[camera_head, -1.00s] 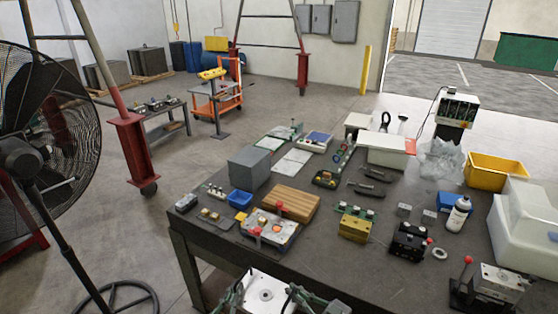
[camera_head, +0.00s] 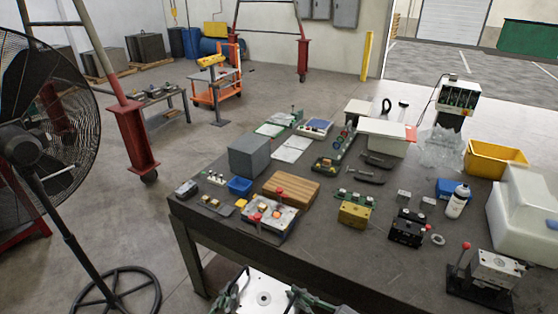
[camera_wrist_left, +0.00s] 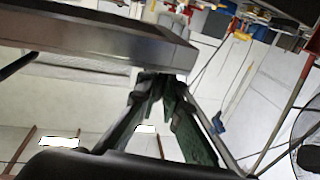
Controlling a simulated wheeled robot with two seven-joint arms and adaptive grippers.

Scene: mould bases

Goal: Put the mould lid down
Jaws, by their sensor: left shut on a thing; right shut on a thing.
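The mould lid is a pale metal plate (camera_head: 262,298) with a round hole at its middle, at the bottom of the head view. It is in front of the table's near edge, and its lower part is cut off by the frame. My left gripper (camera_head: 234,294) is shut on its left side. My right gripper (camera_head: 301,298) is shut on its right side. In the left wrist view my left gripper's green fingers (camera_wrist_left: 167,86) meet the end of a grey slab (camera_wrist_left: 100,38), which looks like the lid.
The table (camera_head: 330,255) carries a red-knobbed fixture (camera_head: 270,219), a wooden block (camera_head: 291,187), a brass-coloured block (camera_head: 355,215), a black block (camera_head: 406,230) and a lever fixture (camera_head: 491,272) at right. The front strip is mostly bare. A fan (camera_head: 40,140) stands at left.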

